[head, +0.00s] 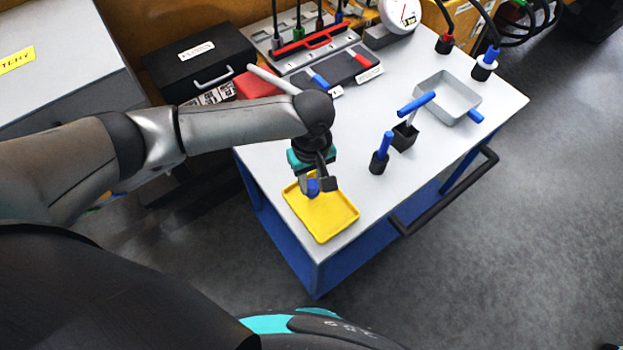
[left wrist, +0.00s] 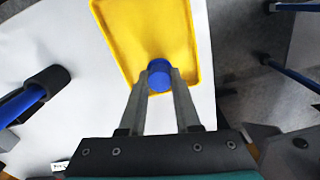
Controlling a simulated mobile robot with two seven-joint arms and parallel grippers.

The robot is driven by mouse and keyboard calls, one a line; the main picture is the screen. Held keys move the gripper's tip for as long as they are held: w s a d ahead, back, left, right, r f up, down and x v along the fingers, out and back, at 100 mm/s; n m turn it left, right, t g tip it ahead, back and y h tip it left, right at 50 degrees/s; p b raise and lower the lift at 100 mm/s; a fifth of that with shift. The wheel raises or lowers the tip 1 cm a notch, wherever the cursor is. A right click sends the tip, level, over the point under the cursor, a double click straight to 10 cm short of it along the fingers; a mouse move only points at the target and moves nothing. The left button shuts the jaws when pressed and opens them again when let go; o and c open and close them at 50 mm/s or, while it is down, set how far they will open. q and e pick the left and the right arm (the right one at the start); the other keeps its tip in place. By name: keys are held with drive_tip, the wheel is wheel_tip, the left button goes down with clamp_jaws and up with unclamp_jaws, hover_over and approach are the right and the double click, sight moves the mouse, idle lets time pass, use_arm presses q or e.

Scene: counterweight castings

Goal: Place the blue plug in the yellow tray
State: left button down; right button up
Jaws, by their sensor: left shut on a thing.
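The blue plug (left wrist: 159,75) is between the fingertips of my left gripper (left wrist: 160,92), which is shut on it. In the head view the blue plug (head: 312,187) shows at the fingers of my left gripper (head: 319,185), over the upper left part of the yellow tray. The yellow tray (head: 325,222) lies flat on the white table top near its front left corner; it also shows in the left wrist view (left wrist: 118,30). I cannot tell whether the plug touches the tray floor. My right gripper is not in view.
A black holder with a blue-handled tool (head: 380,160) and another dark block (head: 404,137) stand right of the tray. A grey bin (head: 455,100) is farther back. A black case (head: 200,65) and tool racks line the back. A dark handrail (head: 445,190) runs along the right edge.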

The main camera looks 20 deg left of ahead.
sight(312, 184)
use_arm(q)
drive_tip(key=c, duration=0.6)
unclamp_jaws()
drive_tip(key=shift+f, duration=0.1)
wheel_tip(312, 184, up, 12)
drive_tip(key=shift+r+p, duration=0.2)
drive_tip(key=shift+p, duration=0.85)
